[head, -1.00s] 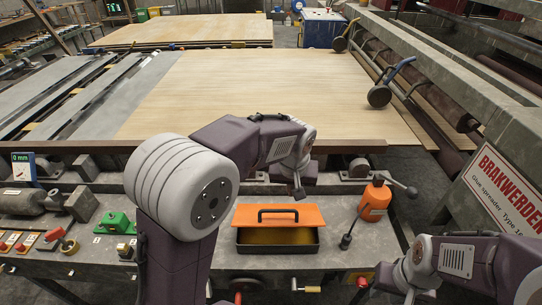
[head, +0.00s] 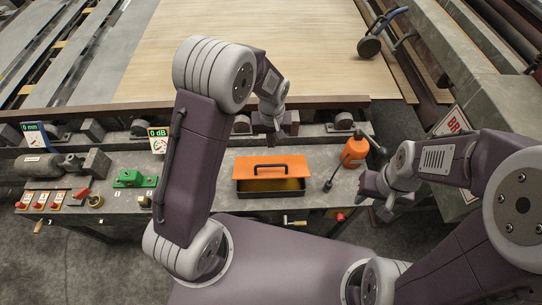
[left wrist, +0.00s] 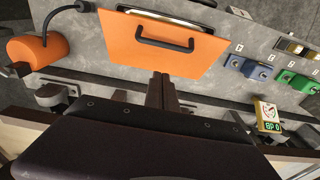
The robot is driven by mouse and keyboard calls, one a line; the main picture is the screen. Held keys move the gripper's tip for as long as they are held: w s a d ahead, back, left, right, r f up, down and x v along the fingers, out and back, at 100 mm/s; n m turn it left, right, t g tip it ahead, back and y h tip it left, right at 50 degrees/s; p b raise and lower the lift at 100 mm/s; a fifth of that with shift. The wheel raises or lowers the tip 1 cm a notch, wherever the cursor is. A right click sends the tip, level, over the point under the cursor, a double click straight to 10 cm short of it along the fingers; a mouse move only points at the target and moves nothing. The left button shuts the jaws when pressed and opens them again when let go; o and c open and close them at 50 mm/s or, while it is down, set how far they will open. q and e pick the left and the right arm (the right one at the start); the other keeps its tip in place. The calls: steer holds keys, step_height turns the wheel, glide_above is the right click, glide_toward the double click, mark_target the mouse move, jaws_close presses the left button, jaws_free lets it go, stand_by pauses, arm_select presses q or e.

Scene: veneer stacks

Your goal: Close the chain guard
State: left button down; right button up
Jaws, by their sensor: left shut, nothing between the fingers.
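The chain guard is an orange lid (head: 269,165) with a black handle, on a dark box (head: 270,193) on the bench. It stands tilted open, with the yellowish inside showing below its front edge. In the left wrist view the lid (left wrist: 185,60) fills the upper middle. My left gripper (head: 273,138) is shut and empty just behind the lid's back edge. Its fingers (left wrist: 161,85) point toward that edge in the left wrist view; I cannot tell whether they touch it. My right gripper (head: 380,203) is low at the right, apart from the guard; its finger gap is unclear.
An orange oil can (head: 354,153) with a thin dark spout stands right of the guard. A rail with rollers and a large veneer sheet (head: 230,70) lie behind the bench.

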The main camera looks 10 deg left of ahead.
arm_select(q)
steer(key=f, duration=0.2)
steer(key=s+f, duration=0.1)
steer(key=f, duration=0.2)
steer(key=shift+s+d+f+p, duration=0.15)
steer(key=shift+s+f+p, duration=0.1)
steer(key=shift+f+p, duration=0.05)
steer(key=shift+s+d+f, duration=0.15)
steer(key=shift+s+f, duration=0.25)
steer(key=shift+s, duration=0.05)
arm_select(e)
steer(key=shift+r, duration=0.4)
arm_select(q)
steer(key=shift+w, duration=0.1)
steer(key=shift+f, duration=0.1)
arm_select(e)
steer(key=shift+f, duration=0.1)
